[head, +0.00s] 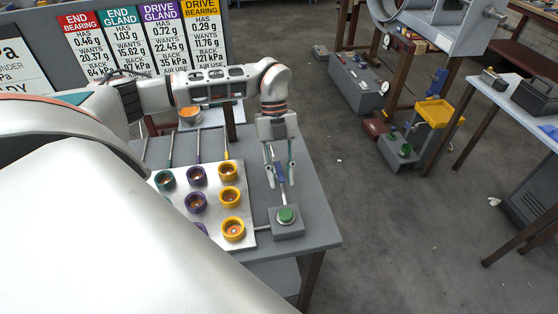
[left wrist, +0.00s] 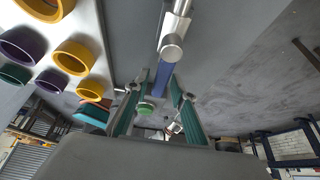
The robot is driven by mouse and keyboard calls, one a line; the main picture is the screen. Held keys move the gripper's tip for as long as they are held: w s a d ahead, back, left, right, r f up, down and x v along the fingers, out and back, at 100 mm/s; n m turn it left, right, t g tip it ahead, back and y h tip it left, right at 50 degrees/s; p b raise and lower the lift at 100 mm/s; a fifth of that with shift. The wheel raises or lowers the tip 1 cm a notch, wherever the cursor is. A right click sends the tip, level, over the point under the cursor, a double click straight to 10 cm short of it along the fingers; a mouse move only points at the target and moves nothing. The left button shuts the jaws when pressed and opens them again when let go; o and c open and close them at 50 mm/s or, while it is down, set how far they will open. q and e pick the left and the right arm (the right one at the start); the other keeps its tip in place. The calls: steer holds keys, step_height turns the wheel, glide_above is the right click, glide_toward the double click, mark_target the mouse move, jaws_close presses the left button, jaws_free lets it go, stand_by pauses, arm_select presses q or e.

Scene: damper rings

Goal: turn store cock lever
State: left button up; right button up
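My left gripper (head: 280,170) points down over the right part of the bench, its two green-padded fingers apart. A blue lever (head: 281,173) shows between and just below the fingers, above a grey box with a green round button (head: 287,215). In the left wrist view, the fingers (left wrist: 160,82) stand either side of the blue lever (left wrist: 163,72), which runs from a silver metal fitting (left wrist: 172,46). I cannot tell whether either finger touches the lever. A green round part (left wrist: 145,107) shows between the fingers. My right gripper is not in view.
A pale plate (head: 248,238) with yellow, purple and teal rings lies left of the box. Sign boards (head: 200,30) rise behind. Open floor (head: 400,225) lies right of the bench.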

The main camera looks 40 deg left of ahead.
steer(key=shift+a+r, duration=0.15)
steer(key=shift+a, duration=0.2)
arm_select(q)
steer(key=shift+r, duration=0.15)
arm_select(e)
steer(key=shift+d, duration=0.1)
arm_select(q)
steer(key=shift+v, duration=0.75)
steer(key=shift+a+r, duration=0.1)
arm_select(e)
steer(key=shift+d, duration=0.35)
arm_select(q)
steer(key=shift+w, duration=0.1)
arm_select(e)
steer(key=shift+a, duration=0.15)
